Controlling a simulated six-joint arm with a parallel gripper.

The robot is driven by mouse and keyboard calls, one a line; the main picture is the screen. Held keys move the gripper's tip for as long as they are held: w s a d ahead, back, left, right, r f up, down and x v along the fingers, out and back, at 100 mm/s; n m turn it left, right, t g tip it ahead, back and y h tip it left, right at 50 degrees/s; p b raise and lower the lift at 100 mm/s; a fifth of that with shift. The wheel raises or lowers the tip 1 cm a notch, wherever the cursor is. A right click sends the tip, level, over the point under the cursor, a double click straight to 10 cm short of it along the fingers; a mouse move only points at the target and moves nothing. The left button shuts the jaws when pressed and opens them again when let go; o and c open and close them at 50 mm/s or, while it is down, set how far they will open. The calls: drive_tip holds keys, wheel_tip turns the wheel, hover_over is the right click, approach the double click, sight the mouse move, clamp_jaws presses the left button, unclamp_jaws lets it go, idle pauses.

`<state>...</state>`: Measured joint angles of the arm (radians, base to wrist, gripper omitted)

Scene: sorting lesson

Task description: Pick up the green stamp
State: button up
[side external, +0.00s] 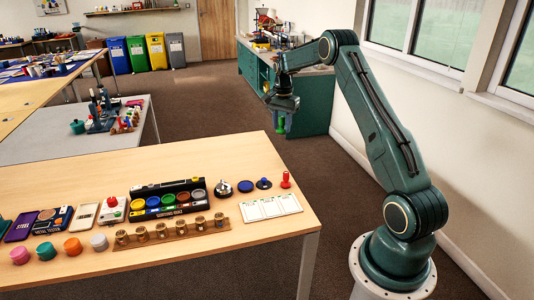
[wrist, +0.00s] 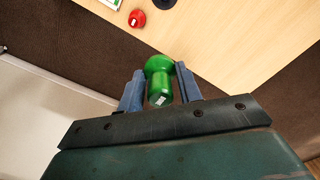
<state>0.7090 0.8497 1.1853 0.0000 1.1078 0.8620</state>
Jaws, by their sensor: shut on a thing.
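The green stamp (wrist: 159,80) is held between the two fingers of my gripper (wrist: 160,92) in the wrist view. In the side view the green stamp (side external: 281,124) hangs under my gripper (side external: 282,112), in the air beyond the table's far right edge. The stamp has a rounded knob and a narrower waist, with a small pale label on its end. My gripper is shut on it.
A red stamp (side external: 286,180) stands near the table's right end, beside a white three-panel card (side external: 270,207). Carpeted floor (side external: 215,100) lies behind the wooden table (side external: 215,155).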

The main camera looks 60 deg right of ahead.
drive_tip(key=shift+r, duration=0.1)
idle(0.4)
drive_tip(key=o, duration=0.4)
drive_tip(key=shift+c, duration=1.2)
drive_tip(key=w+a+f, duration=0.2)
drive_tip(key=a+f, duration=0.2)
drive_tip(key=w+a+f, duration=0.3)
drive_tip(key=a+f, duration=0.1)
drive_tip(key=w+a+f, duration=0.3)
drive_tip(key=a+f, duration=0.2)
drive_tip(key=shift+f, duration=0.95)
